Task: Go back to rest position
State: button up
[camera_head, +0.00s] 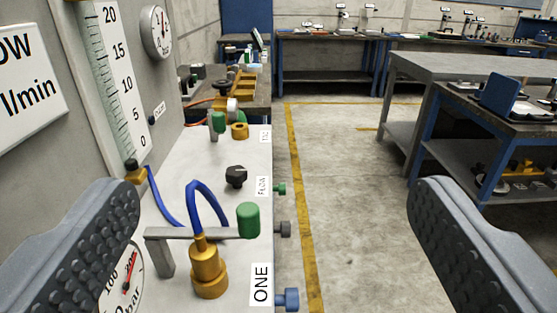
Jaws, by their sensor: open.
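My gripper (270,205) is open, with its two dark studded fingers wide apart at the lower left and lower right. Nothing is between the fingers except the view beyond. The left finger overlaps a white panel (215,175) in the picture; I cannot tell whether it touches. On this panel are a brass fitting (207,268) with a blue hose, a grey lever with a green knob (249,220), and a black knob (236,177). The right finger is in front of bare floor and the lower part of a bench.
A flow scale (118,80) and a round gauge (157,32) are on the left wall. Another workbench (325,38) is at the back. The floor (350,190) between is clear, with a yellow line.

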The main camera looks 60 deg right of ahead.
jog(key=w+d+r+t+y+b, duration=0.25)
jog(key=w+r+t+y, duration=0.4)
jog(key=w+r, duration=1.1)
jog(key=w+d+r+n+t+y, duration=0.1)
jog(key=d+r+n+t+y, duration=0.2)
jog(key=r, duration=0.5)
jog(key=w+d+r+n+t+y, duration=0.15)
jog(key=r+y, duration=0.25)
jog(key=r, duration=0.5)
jog(key=s+d+r+n+y+b, duration=0.2)
jog(key=s+d+r+n+y, duration=0.4)
jog(key=s+r+y, duration=0.1)
jog(key=s+d+f+g+h, duration=0.2)
jog(key=s+d+f, duration=0.1)
jog(key=s+d, duration=0.3)
jog(key=s+d+f+n+g+h+b, duration=0.1)
jog(key=s+d+f+g+h, duration=0.1)
jog(key=s+d, duration=0.5)
jog(key=d+f+h, duration=0.1)
jog(key=d, duration=0.2)
jog(key=shift+s+f+g, duration=0.25)
jog(key=shift+f+g, duration=0.15)
